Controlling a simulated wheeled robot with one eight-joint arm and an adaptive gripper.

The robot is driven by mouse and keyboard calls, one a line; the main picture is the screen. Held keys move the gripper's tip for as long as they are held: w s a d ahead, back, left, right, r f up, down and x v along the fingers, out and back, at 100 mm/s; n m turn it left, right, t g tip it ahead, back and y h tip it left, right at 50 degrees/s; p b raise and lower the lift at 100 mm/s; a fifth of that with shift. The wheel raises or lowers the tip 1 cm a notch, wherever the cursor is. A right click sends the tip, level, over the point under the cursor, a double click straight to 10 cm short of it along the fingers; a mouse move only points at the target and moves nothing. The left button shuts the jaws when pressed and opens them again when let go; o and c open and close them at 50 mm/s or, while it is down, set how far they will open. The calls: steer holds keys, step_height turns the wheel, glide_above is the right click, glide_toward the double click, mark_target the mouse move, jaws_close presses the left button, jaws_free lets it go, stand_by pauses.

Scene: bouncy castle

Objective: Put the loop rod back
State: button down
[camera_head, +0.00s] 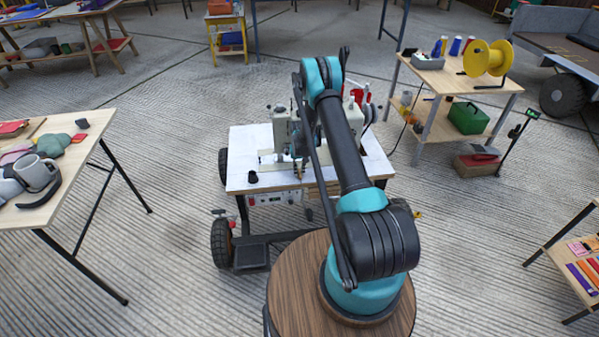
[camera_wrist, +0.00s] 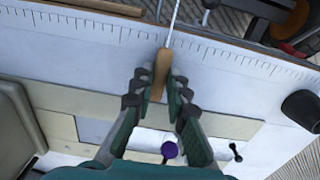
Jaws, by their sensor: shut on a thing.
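The loop rod (camera_wrist: 161,66) has a wooden handle and a thin metal shaft in the wrist view. My gripper (camera_wrist: 163,88) is shut on the wooden handle, with the shaft pointing to the top of the picture, across the ruled edge of the white table (camera_wrist: 90,60). The end of the shaft runs out of the picture, so the loop is not visible. In the head view my gripper (camera_head: 299,172) is small, low over the front part of the table, beside the sewing machine (camera_head: 283,130); the rod is hard to make out there.
A black cup (camera_wrist: 303,108) stands at the table's right edge in the wrist view and front left in the head view (camera_head: 253,177). A purple knob (camera_wrist: 169,149) lies below the fingers. A wooden holder (camera_head: 322,189) is at the front edge. Side tables stand left and right.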

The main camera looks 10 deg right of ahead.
steer(key=c, duration=1.5)
jaws_free()
steer(key=shift+f, duration=0.1)
step_height(320, 180, up, 12)
step_height(320, 180, up, 14)
steer(key=t, duration=0.1)
glide_above(299, 173)
steer(key=s+d, duration=0.2)
steer(key=s, duration=0.5)
steer(key=s+d+r+t, duration=0.1)
steer(key=s+r, duration=0.5)
steer(key=s, duration=0.5)
steer(key=s+d+r+t, duration=0.1)
steer(key=s+r, duration=0.5)
steer(key=s, duration=0.4)
steer(key=s+f+t, duration=0.1)
steer(key=s, duration=1.2)
steer(key=shift+s+f, duration=0.15)
steer(key=shift+s, duration=0.15)
